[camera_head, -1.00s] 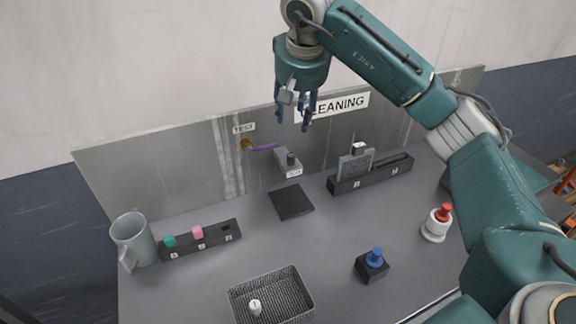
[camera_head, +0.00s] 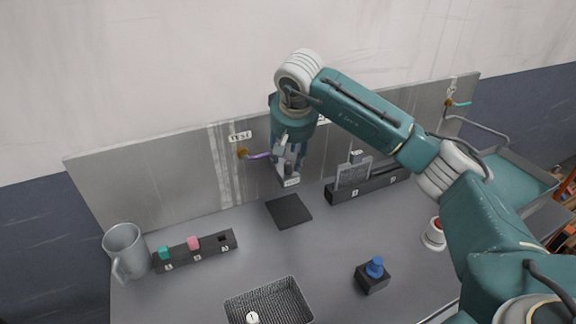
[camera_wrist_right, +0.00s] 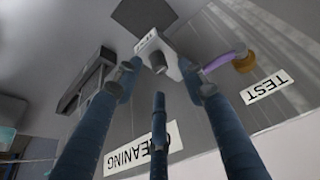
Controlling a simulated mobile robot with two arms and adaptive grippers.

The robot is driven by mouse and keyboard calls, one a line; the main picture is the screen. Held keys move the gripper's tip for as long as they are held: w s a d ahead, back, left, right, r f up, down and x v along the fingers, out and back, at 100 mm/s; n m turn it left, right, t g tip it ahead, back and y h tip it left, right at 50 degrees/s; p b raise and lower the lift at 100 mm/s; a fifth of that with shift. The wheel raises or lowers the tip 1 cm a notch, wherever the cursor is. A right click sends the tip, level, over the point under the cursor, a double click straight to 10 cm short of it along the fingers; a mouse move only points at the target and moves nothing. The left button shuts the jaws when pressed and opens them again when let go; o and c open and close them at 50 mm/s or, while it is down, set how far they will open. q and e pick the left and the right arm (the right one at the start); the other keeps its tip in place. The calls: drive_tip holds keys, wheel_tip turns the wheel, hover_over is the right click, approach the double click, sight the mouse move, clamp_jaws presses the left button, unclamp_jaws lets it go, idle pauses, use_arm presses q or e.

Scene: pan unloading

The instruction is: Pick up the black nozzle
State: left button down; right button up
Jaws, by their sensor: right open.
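The black nozzle (camera_wrist_right: 157,63) shows in the right wrist view as a short dark cylinder on a light grey test holder (camera_wrist_right: 156,44). In the head view the holder (camera_head: 289,182) stands by the back panel, and my right gripper hides the nozzle. My right gripper (camera_head: 287,165) points down just over the holder. In the right wrist view its three fingers (camera_wrist_right: 158,82) are spread around the nozzle, with gaps between them and it. I cannot tell whether any finger touches it. My left gripper is not in view.
A dark square pad (camera_head: 289,210) lies in front of the holder. A purple hose (camera_head: 259,156) runs to it from the panel. A black slotted block (camera_head: 345,191) stands to the right, a rack (camera_head: 180,263) with teal and pink pieces to the left. A wire basket (camera_head: 292,296) is at the front.

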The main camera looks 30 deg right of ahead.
sight(288, 164)
drive_tip(key=shift+p+x, duration=0.35)
drive_tip(key=shift+x, duration=1.2)
drive_tip(key=shift+c, duration=0.5)
clamp_jaws()
drive_tip(key=shift+r, duration=0.15)
